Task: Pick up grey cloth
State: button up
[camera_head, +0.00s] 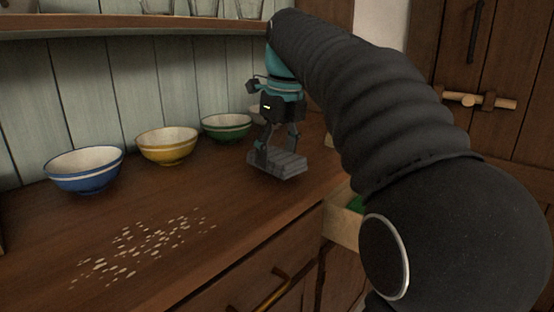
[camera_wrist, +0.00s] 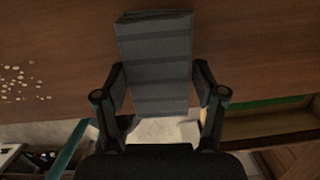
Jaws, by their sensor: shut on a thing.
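The grey cloth (camera_head: 282,164) is a folded, striped bundle at the right part of the wooden counter. My gripper (camera_head: 274,150) points down over it, with its fingers shut on the cloth. From the head view I cannot tell whether the cloth still touches the counter. In the wrist view the cloth (camera_wrist: 155,65) stretches away from between the two fingers of my gripper (camera_wrist: 160,98).
Blue (camera_head: 86,170), yellow (camera_head: 167,146) and green (camera_head: 226,127) bowls stand along the back wall. Pale crumbs (camera_head: 140,245) lie scattered on the counter (camera_head: 50,225). A shelf (camera_head: 130,25) with glasses hangs above. An open drawer (camera_head: 342,226) juts out at the counter's front right.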

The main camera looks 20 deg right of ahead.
notch_tip(320, 180, up, 2)
jog(key=shift+r, duration=0.1)
jog(key=s+d+r, duration=0.1)
jog(key=d+r, duration=0.2)
jog(key=d, duration=0.2)
jog(key=s+d+r+p, duration=0.1)
jog(key=d+r, duration=0.2)
jog(key=d, duration=0.3)
jog(key=shift+s+d+r, duration=0.15)
jog(key=shift+s+d, duration=0.1)
jog(key=o, duration=0.3)
jog(key=shift+c, duration=1.1)
jog(key=shift+s, duration=0.15)
